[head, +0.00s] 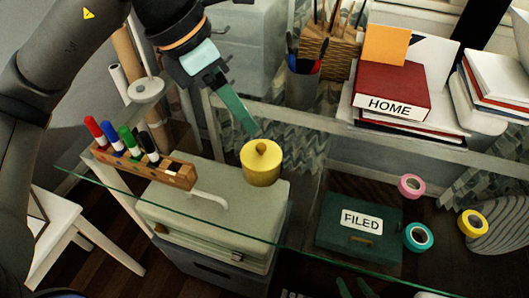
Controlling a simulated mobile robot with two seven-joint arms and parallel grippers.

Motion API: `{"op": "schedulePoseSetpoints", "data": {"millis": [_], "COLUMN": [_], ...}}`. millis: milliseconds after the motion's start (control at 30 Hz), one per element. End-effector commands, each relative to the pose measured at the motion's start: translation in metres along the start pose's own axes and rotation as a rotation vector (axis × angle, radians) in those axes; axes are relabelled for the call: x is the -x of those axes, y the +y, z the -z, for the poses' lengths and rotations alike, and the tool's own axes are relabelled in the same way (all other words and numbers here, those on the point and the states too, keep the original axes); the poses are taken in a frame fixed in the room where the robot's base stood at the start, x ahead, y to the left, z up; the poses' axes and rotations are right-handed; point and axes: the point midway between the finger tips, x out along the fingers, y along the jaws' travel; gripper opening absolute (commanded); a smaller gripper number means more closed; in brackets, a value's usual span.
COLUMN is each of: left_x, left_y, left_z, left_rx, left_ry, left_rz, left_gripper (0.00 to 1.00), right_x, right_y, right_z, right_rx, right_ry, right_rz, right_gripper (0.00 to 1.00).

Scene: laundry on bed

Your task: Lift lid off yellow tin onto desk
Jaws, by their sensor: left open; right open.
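The yellow tin (261,172) stands upright near the middle of the head view. Its yellow lid (262,151) sits on top, with a small round knob in the centre. My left gripper (250,126) comes down from the upper left, its teal fingers ending just above and left of the lid, apart from the knob. It is open and holds nothing. My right gripper (356,287) shows only as green fingertips at the bottom edge. It is open, and the rest is out of frame. The desk (300,226) has a clear glass top.
A wooden marker rack (145,166) stands left of the tin. A green box labelled FILED (358,226) and several tape rolls (419,237) are at the right. Behind are a pen cup (302,84) and a red HOME binder (392,92). Glass around the tin's front looks clear.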

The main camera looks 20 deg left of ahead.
Motion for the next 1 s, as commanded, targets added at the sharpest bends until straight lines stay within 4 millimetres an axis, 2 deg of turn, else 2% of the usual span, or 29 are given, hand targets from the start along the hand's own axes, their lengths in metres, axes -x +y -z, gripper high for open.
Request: {"op": "schedulePoseSetpoints", "data": {"millis": [100, 167, 433, 733, 1000], "left_x": [0.005, 0.001, -0.047, -0.073, -0.110], "left_y": [0.014, 0.017, 0.021, 0.024, 0.028], "left_z": [0.006, 0.007, 0.009, 0.009, 0.011], "left_rx": [0.009, 0.011, 0.011, 0.010, 0.010], "left_ry": [0.015, 0.020, 0.022, 0.020, 0.020], "left_rz": [-0.086, -0.100, -0.098, -0.097, -0.097], "left_gripper": [0.59, 0.59, 0.59, 0.59, 0.59], "right_x": [-0.003, -0.003, -0.006, -0.007, -0.009], "right_y": [0.000, 0.000, 0.002, 0.005, 0.006], "right_z": [-0.001, -0.001, -0.006, -0.012, -0.015], "right_rx": [0.003, 0.003, 0.005, 0.003, 0.002], "right_ry": [0.005, 0.007, 0.005, -0.003, -0.005], "right_rz": [0.002, 0.002, -0.001, -0.007, -0.009], "right_gripper": [0.50, 0.50, 0.50, 0.50, 0.50]}}
